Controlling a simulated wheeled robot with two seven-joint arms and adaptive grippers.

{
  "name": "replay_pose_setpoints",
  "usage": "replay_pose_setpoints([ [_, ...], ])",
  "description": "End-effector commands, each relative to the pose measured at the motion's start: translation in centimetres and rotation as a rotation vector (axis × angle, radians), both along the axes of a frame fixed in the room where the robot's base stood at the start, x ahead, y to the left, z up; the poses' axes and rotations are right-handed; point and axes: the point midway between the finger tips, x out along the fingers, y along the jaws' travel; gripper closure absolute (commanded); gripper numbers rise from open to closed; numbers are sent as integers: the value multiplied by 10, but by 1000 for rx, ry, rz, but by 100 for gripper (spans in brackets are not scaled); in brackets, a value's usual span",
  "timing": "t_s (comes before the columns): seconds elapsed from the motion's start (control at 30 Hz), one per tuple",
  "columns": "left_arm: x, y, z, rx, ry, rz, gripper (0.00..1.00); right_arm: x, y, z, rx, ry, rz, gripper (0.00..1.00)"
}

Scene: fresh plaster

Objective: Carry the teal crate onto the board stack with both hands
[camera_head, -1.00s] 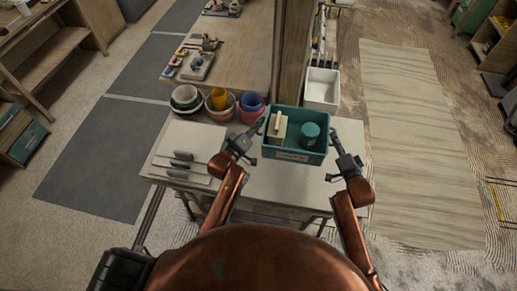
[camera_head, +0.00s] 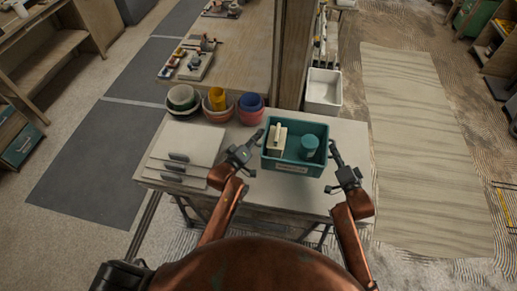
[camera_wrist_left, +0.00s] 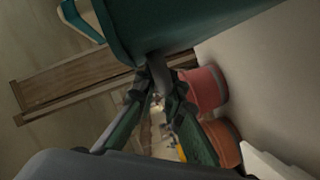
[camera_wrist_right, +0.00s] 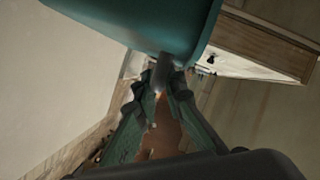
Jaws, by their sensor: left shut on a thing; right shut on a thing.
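The teal crate (camera_head: 284,168) is between my two grippers over the right half of the table, about level. It holds a cream block-like container (camera_head: 277,140) and a teal tub (camera_head: 310,146). My left gripper (camera_head: 259,138) is shut on the crate's left side, and my right gripper (camera_head: 332,149) on its right side. Both wrist views show the fingers close against the teal wall (camera_wrist_left: 178,22), (camera_wrist_right: 150,22); the exact grip is partly hidden. The board stack (camera_head: 196,140), pale sheets with dark handles, lies on the table's left half, left of my left gripper.
A wooden post (camera_head: 293,60) and a white bin (camera_head: 324,90) are behind the crate. The table (camera_head: 270,198) is bare in front of it.

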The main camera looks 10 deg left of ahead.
Motion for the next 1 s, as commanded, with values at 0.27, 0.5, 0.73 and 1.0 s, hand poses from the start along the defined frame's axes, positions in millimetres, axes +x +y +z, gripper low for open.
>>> replay_pose_setpoints([
  [0.27, 1, -2, -6, -3, -4, -2, 100, 0, 2, -6, 3, -4, 3, 100],
  [0.5, 1, -2, -20, -2, 1, -3, 100, 0, 2, -20, 3, 1, 3, 100],
  [0.73, 1, -2, -34, -3, 6, -2, 100, 0, 2, -34, 3, 6, 3, 100],
  [1.0, 1, -2, -50, -2, 12, -3, 100, 1, 2, -50, 4, 12, 3, 100],
])
